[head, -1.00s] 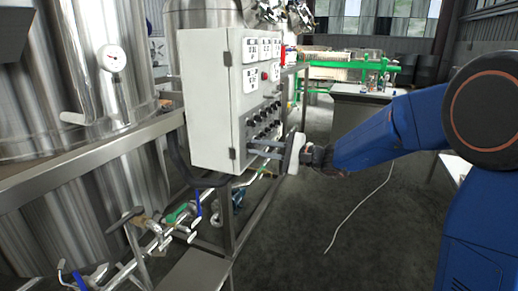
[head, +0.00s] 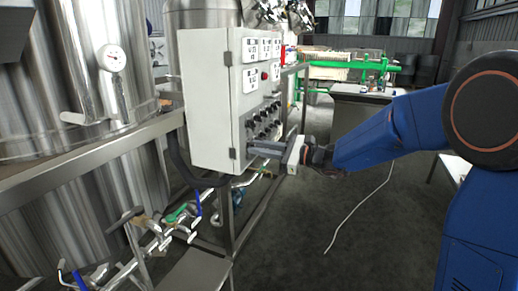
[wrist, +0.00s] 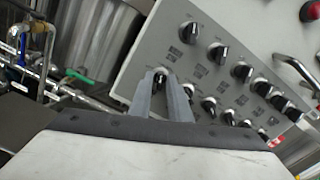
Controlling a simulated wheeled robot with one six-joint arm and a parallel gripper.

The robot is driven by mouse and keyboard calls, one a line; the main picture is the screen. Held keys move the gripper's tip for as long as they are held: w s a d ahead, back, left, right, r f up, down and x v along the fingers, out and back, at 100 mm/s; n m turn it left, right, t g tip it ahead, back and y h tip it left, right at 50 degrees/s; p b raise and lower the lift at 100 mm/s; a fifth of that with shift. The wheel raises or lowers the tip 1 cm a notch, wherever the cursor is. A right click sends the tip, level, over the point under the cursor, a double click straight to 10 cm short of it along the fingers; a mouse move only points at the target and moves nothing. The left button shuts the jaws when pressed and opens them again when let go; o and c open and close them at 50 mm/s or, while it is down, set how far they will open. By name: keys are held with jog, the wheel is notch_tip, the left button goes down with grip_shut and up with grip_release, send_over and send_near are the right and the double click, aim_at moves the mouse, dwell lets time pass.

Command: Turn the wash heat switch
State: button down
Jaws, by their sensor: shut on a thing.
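The grey control panel (head: 215,100) carries several black knob switches on its right-hand face, and the same face fills much of the wrist view (wrist: 225,60). My gripper (head: 253,148) reaches the lower near corner of that face. In the wrist view my gripper (wrist: 161,82) is shut on a black knob switch (wrist: 161,76), whose tip shows between the two fingertips. The label by this knob is too small to read, so I cannot tell whether it is the wash heat switch. Other knobs (wrist: 218,54) stand close to the right of the fingers.
A red button (wrist: 311,11) and a metal handle (wrist: 298,70) are on the panel. Steel tanks (head: 75,70) stand at the left. Pipes with valves (head: 150,240) run below the panel. The floor (head: 350,245) to the right is mostly clear.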

jog(key=shift+f+m, duration=0.1)
jog(key=shift+m, duration=0.2)
jog(key=c, duration=1.9)
grip_release()
jog(key=shift+o, duration=0.2)
jog(key=shift+d, duration=0.1)
jog(key=v, duration=1.7)
jog(key=shift+d, duration=0.15)
jog(key=shift+s, duration=0.1)
